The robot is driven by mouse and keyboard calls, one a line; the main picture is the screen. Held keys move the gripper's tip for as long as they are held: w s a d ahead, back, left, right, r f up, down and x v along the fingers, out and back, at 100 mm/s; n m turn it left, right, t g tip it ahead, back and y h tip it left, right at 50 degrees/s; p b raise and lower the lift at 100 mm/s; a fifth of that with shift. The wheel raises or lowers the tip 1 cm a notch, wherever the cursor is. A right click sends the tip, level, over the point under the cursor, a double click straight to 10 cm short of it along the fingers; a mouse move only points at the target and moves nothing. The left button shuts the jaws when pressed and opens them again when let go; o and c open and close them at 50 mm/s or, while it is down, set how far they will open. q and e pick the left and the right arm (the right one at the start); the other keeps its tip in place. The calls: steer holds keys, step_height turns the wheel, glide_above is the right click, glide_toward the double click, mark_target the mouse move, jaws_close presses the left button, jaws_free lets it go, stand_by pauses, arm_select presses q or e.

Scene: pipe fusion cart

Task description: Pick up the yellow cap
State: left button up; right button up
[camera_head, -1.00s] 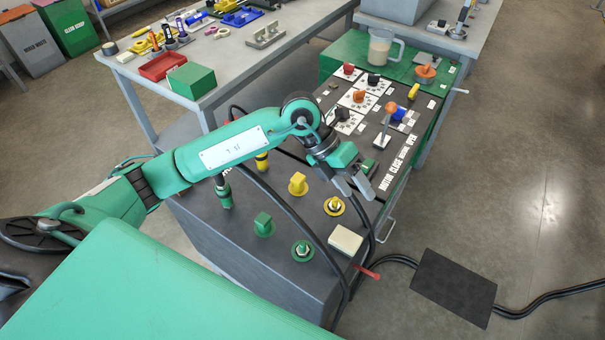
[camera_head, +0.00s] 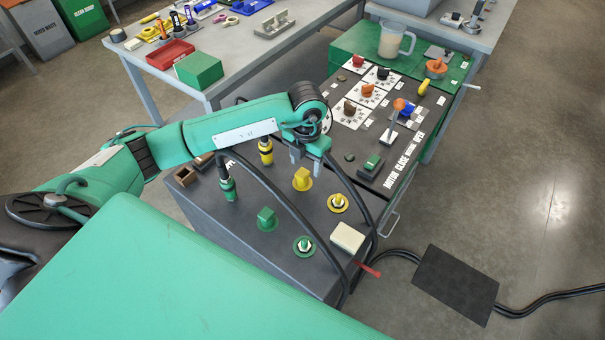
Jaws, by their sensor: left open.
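The yellow cap (camera_head: 302,180) stands on the dark top of the cart (camera_head: 222,240), in the middle of the picture, with a flat ring at its base. My left gripper (camera_head: 305,164) hangs just above it with the fingers pointing down. The fingers are apart and nothing shows between them. The fingertips are close to the cap's top; I cannot tell whether they touch it. My right gripper is not in view.
A yellow socket (camera_head: 338,203) is right of the cap, a green cap (camera_head: 267,219) front left, and a green socket (camera_head: 303,246) in front. A yellow connector (camera_head: 265,150) and green connector (camera_head: 227,182) stand left. Black cables and a cream block (camera_head: 347,237) are nearby.

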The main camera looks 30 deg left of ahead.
mark_target(303, 172)
arm_select(q)
steer(key=shift+s+a+f+p, duration=0.1)
steer(key=shift+f+p, duration=0.2)
steer(key=shift+f, duration=0.25)
steer(key=f, duration=0.2)
steer(key=f+p, duration=0.1)
steer(key=shift+s+a+f, duration=0.15)
steer(key=shift+a+f, duration=0.1)
steer(key=shift+a, duration=0.05)
steer(key=shift+f, duration=0.45)
steer(key=shift+c, duration=0.2)
steer(key=c, duration=0.9)
